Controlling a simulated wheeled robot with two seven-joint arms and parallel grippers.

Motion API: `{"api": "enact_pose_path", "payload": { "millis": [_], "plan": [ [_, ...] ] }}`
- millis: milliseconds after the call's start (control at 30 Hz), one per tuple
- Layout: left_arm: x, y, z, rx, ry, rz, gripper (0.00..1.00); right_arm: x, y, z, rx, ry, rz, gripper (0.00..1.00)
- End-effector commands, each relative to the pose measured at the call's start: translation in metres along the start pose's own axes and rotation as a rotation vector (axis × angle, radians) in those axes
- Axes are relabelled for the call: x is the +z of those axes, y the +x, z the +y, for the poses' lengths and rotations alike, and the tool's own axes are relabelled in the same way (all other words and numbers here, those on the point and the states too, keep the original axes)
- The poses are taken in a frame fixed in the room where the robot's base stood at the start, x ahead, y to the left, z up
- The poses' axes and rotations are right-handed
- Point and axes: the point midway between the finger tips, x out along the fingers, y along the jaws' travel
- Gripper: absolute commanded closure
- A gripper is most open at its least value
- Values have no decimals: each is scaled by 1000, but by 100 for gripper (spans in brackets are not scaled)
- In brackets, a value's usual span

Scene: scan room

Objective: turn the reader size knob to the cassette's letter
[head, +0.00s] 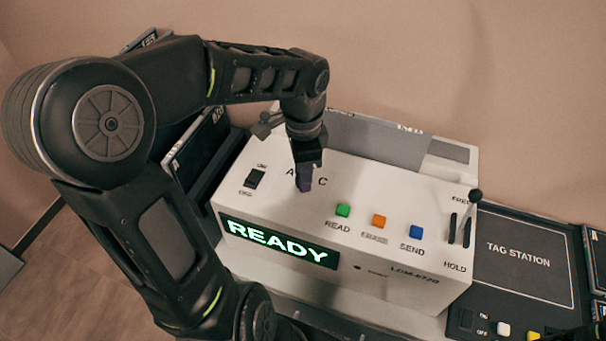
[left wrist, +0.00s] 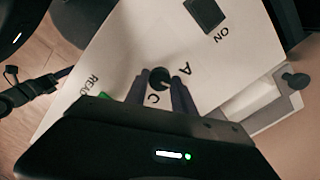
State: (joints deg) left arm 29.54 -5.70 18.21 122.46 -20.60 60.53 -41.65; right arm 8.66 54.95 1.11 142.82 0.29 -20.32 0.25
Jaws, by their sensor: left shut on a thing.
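The white reader (head: 330,215) stands on the bench, its green display reading READY. My left gripper (head: 304,182) points down at its top panel, shut on the dark round size knob (left wrist: 159,76), which sits between the fingers in the left wrist view. The letters A and C show beside the knob in both views. The gripper hides much of the knob in the head view, and I cannot tell which letter it points to. A grey flat panel (head: 370,139) is at the reader's back; I cannot read a cassette letter.
The reader also carries an on switch (head: 254,179), a green READ button (head: 343,210), an orange button (head: 379,221), a blue SEND button (head: 416,232) and a lever (head: 474,198). A dark tag station (head: 522,260) lies to the right. Dark panels (head: 198,143) stand at left.

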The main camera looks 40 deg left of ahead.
Motion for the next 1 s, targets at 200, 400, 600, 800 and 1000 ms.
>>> {"api": "enact_pose_path", "payload": {
  "millis": [200,400,600,800,1000],
  "plan": [
    [0,2,0,-1,-204,0,100,-1,9,3,-3,-2,2,61],
    [0,2,0,-1,-387,1,100,-2,15,4,-5,-4,4,61],
    [0,1,0,-1,-532,0,100,-2,19,6,-6,-5,5,61],
    [0,1,0,-1,-621,0,100,-3,21,6,-7,-5,6,61],
    [0,0,0,0,-655,-1,100,-3,21,6,-8,-6,7,61]
  ]
}}
